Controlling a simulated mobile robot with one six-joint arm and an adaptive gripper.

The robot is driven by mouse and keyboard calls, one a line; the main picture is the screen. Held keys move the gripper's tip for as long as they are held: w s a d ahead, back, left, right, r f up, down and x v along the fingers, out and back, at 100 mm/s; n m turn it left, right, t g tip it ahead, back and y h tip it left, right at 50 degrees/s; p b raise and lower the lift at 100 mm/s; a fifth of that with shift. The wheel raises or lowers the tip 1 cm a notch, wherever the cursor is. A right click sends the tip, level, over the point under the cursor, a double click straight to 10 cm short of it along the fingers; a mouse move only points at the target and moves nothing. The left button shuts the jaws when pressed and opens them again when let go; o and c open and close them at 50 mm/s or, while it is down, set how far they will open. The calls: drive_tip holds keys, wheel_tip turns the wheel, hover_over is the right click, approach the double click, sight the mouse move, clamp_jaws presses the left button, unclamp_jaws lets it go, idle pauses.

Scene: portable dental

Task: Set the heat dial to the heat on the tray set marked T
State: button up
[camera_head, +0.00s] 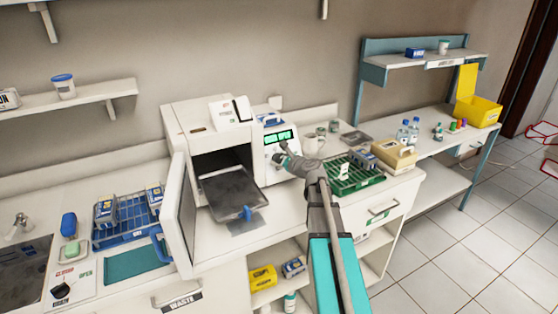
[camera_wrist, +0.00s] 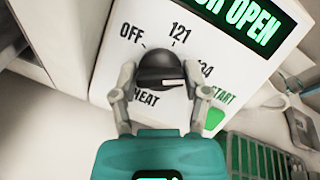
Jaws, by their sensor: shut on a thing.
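The heat dial (camera_wrist: 158,66) is a dark round knob on a white panel, labelled HEAT below, with OFF, 121 and a partly covered 134 around it. Its white pointer mark faces right, roughly toward the 134. My gripper (camera_wrist: 161,84) is shut on the dial, one finger on each side. In the head view my gripper (camera_head: 285,156) is at the front panel of the white sterilizer (camera_head: 190,122). Box sets sit in a blue basket (camera_head: 127,222) at left and a green basket (camera_head: 345,182) at right; I cannot read a T mark on either.
The sterilizer's door (camera_head: 178,215) stands open with a dark tray (camera_head: 228,190) pulled out. The display (camera_wrist: 240,22) ends in "OPEN". A green START button (camera_wrist: 214,120) is close by my right finger.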

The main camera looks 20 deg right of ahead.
drive_tip(key=o, duration=1.1)
drive_tip(key=shift+n, duration=0.4)
